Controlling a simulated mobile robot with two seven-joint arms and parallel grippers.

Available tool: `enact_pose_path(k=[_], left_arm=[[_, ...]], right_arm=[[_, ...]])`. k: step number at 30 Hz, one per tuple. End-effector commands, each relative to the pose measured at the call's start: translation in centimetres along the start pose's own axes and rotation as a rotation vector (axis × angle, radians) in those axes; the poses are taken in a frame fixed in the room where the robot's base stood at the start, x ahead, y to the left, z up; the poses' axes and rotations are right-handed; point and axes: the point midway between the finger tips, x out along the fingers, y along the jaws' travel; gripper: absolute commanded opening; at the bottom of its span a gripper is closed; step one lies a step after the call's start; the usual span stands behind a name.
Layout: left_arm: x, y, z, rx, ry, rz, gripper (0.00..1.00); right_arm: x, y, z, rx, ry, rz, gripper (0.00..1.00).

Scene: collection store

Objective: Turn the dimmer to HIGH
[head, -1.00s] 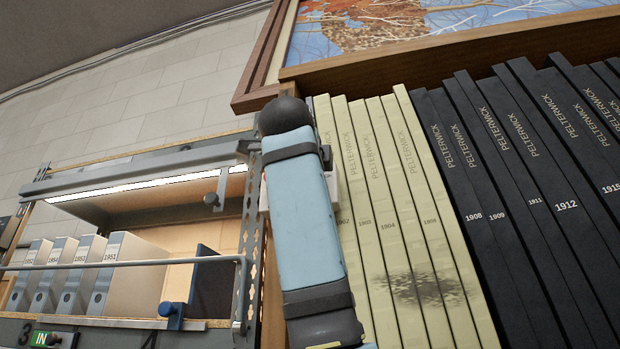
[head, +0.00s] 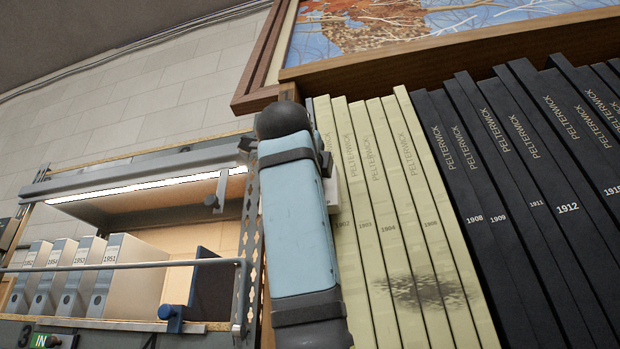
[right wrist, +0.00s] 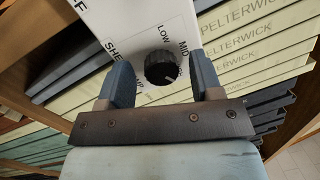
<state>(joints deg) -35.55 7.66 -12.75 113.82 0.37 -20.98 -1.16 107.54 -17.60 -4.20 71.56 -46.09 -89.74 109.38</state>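The dimmer is a black round knob (right wrist: 162,69) on a white panel (right wrist: 122,20), in the right wrist view. Printed words LOW and MID stand around the knob; another label beside it on the right is partly hidden and hard to read. A small pale mark shows on the knob's lower right. My right gripper (right wrist: 160,62) has its two blue fingers apart, one on each side of the knob, with visible gaps. In the head view my blue arm covers most of the white panel; only an edge (head: 333,193) shows. My left gripper is not in view.
Cream Pelterwick volumes (head: 397,220) and black ones (head: 520,190) stand close to the right of the panel. A wooden ledge and framed picture (head: 400,25) are above. On the left is a lit shelf with grey binders (head: 128,275) and a metal rail (head: 130,266).

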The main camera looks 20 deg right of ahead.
Motion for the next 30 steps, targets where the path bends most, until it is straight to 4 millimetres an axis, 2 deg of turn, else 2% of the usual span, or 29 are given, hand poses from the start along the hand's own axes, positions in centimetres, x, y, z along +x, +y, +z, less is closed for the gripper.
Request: enact_pose_path(k=[7,11,14,24,30], left_arm=[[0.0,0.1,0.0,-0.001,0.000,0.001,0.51],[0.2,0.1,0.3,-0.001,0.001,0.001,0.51],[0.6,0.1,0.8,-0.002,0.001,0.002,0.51],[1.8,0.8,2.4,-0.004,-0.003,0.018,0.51],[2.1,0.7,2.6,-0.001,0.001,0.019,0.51]], right_arm=[[-0.1,0.0,0.0,0.000,0.000,-0.001,0.59],[-0.9,0.1,0.0,0.000,-0.001,-0.002,0.59],[-2.6,0.2,0.0,0.001,-0.003,-0.003,0.59],[-10.2,0.1,-0.1,0.001,-0.001,-0.004,0.59],[-13.0,0.0,-0.1,0.001,0.000,-0.002,0.59]])
